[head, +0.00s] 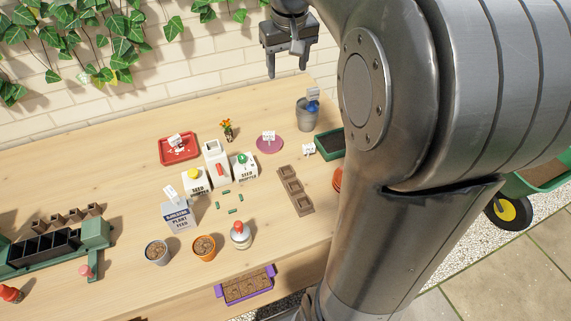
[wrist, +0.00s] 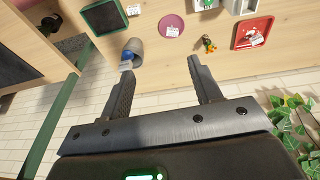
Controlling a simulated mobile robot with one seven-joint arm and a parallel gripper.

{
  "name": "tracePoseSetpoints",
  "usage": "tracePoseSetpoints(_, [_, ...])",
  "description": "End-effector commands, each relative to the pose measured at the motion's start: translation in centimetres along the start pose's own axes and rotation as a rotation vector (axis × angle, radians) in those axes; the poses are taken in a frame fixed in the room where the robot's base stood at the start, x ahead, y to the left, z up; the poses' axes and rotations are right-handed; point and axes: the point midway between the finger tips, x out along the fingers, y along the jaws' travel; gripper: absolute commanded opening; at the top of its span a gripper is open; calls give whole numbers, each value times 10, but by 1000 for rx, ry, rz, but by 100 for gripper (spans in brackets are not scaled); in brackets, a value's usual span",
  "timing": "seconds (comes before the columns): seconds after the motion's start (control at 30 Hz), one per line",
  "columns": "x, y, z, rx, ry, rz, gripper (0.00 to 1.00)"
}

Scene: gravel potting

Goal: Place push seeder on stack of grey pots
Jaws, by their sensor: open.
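A grey pot or stack of grey pots (head: 304,119) stands at the back right of the table, with a small sign at its rim. A blue object (head: 313,106) sits at its mouth; I cannot tell for sure whether this is the push seeder. The grey pot (wrist: 136,46) and the blue object (wrist: 127,56) also show in the wrist view, just beyond the left finger. My gripper (head: 288,72) is open and empty, raised behind the table's back edge in front of the wall. Both fingers (wrist: 160,66) show apart in the wrist view.
A purple disc (head: 268,146), a red tray (head: 177,150) and a dark green-rimmed tray (head: 331,144) lie near the back. Seed boxes (head: 216,165), a plant feed box (head: 178,216) and a red-topped bottle (head: 240,237) stand mid-table. Ivy (head: 110,45) hangs at the wall.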

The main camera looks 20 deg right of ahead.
Motion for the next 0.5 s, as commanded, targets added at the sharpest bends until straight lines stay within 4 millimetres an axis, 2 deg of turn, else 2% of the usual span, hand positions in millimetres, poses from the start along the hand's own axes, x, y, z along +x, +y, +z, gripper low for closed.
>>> tracePoseSetpoints(0.03, [-8, -11, 16, -3, 22, 1, 58])
tracePoseSetpoints(0.2, [-20, -41, 69, 1, 86, -2, 58])
tracePoseSetpoints(0.37, [-21, -64, 121, 3, 146, -11, 58])
tracePoseSetpoints(0.5, [-15, -81, 166, 7, 198, -24, 58])
